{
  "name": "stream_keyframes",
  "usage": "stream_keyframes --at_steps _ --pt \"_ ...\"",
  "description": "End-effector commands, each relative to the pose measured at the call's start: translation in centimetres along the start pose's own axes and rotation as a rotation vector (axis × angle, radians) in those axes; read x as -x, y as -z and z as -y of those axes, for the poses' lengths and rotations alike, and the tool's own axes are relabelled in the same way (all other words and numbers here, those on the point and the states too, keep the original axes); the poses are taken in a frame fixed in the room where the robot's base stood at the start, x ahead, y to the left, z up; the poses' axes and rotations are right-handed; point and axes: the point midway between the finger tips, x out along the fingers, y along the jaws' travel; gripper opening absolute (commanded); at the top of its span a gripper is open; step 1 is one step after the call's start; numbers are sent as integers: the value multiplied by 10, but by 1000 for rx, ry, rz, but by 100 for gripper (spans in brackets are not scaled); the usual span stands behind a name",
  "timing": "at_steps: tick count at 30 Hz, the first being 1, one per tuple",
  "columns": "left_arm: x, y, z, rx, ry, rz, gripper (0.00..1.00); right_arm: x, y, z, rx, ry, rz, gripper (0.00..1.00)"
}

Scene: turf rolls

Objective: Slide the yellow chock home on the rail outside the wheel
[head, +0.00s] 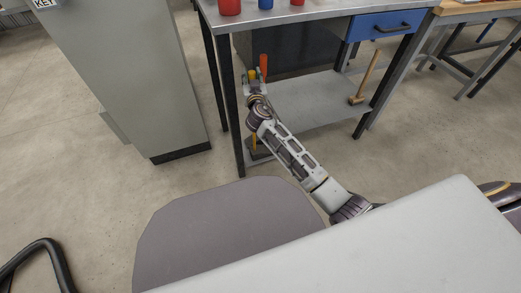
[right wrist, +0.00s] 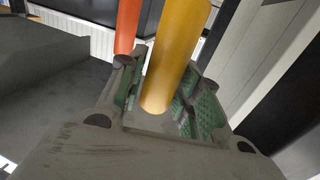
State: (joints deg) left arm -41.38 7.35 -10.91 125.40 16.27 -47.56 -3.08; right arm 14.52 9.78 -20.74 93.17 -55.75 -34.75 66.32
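A yellow cylindrical piece, which may be the yellow chock (head: 252,74), stands by the workbench's lower shelf in the head view. In the right wrist view the yellow piece (right wrist: 176,55) stands between the green-padded fingers. My right gripper (head: 253,82) is at the end of the outstretched arm, its fingers apart on either side of the yellow piece. Slim gaps seem to show beside it, and no firm grip is visible. An orange-red upright piece (head: 263,66) is just beyond; it also shows in the right wrist view (right wrist: 127,28). I cannot make out the rail or wheel. My left gripper is out of view.
The metal workbench (head: 320,12) stands above and behind my gripper, with a lower shelf (head: 310,103) bearing a mallet (head: 366,78). A grey cabinet (head: 125,75) stands to the left. A grey chair-like panel (head: 215,235) is in front. Floor between is clear.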

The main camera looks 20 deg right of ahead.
Motion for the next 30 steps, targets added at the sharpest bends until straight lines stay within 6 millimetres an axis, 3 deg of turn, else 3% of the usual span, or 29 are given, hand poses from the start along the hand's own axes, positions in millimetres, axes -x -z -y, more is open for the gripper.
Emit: stream_keyframes --at_steps 1,7,30 --pt "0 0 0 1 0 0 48 0 0 0 0 0 0 23" --pt "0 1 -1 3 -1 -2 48 0 0 0 0 0 0 0" --pt "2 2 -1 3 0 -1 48 0 8 0 0 1 -7 0"
